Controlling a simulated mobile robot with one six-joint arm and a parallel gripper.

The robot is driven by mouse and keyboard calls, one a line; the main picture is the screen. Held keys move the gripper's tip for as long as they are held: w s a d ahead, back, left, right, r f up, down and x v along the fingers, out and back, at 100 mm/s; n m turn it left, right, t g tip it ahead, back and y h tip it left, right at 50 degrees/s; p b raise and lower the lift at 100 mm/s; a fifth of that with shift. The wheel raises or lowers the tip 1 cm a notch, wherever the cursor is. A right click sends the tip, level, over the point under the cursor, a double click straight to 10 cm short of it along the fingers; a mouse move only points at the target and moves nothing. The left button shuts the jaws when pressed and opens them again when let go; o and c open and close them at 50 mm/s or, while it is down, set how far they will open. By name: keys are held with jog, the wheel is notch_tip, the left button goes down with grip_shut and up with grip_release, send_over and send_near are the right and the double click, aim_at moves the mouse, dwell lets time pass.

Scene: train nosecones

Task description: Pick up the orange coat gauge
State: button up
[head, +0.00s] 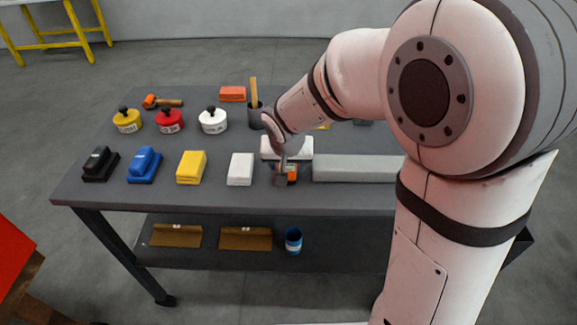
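The orange coat gauge (292,174) is a small orange and dark thing near the table's front edge, in the middle of the head view. It is partly hidden by my gripper (284,178). My gripper points down right at the gauge, with its fingers at or just in front of it. The fingers are small and overlap the gauge, so I cannot tell whether they are open or shut, or touching it.
A long grey bar (355,168) lies close on the right, and a white block (240,169) on the left. A dark cup (254,117) stands behind. Yellow (191,167), blue (144,164) and black (100,163) blocks line the front. My arm hides the table's right side.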

jog(key=c, duration=0.8)
jog(key=shift+c, duration=0.2)
